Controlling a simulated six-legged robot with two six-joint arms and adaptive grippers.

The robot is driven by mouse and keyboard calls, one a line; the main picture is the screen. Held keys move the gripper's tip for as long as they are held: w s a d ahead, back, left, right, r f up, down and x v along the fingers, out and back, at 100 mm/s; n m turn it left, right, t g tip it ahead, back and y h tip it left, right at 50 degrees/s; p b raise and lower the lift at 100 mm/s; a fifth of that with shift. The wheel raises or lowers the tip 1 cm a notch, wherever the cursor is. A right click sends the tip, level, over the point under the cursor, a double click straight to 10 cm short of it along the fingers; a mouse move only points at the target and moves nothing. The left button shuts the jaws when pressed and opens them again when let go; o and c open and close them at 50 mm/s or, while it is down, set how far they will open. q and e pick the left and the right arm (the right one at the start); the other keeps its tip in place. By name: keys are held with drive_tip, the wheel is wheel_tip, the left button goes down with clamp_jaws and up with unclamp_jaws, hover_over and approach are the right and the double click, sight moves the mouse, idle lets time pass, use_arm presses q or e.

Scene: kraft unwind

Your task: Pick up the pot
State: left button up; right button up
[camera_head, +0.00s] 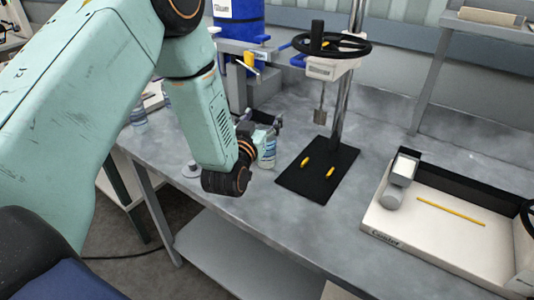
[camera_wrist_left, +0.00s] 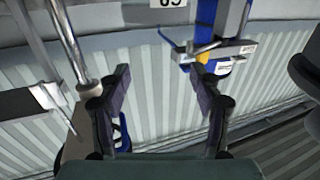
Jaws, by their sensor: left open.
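A small clear jar with a bluish label (camera_head: 267,150), which may be the pot, stands on the grey bench just beside my left gripper. My left gripper (camera_head: 263,127) is partly hidden behind its own wrist in the head view. In the left wrist view my left gripper (camera_wrist_left: 163,77) is open, its two dark fingers apart with nothing between them. The jar cannot be made out in the left wrist view. My right gripper is not in view.
A stand with a black handwheel (camera_head: 331,44) and steel post rises from a black mat (camera_head: 317,182) right of the jar. A white tray (camera_head: 405,246) holds a pencil (camera_head: 450,211) and a grey-white item (camera_head: 398,180). A blue drum (camera_head: 238,45) is behind.

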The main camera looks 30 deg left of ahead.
use_arm(q)
wheel_tip(320, 180, down, 7)
drive_tip(key=shift+w+r, duration=0.1)
drive_tip(key=shift+r, duration=0.05)
drive_tip(key=shift+w+d+r, duration=0.1)
drive_tip(key=shift+w, duration=0.3)
drive_tip(key=w, duration=0.3)
drive_tip(key=w+a, duration=0.1)
drive_tip(key=w, duration=0.1)
drive_tip(key=shift+w, duration=0.25)
drive_tip(key=shift+a, duration=0.1)
drive_tip(key=c, duration=0.5)
clamp_jaws()
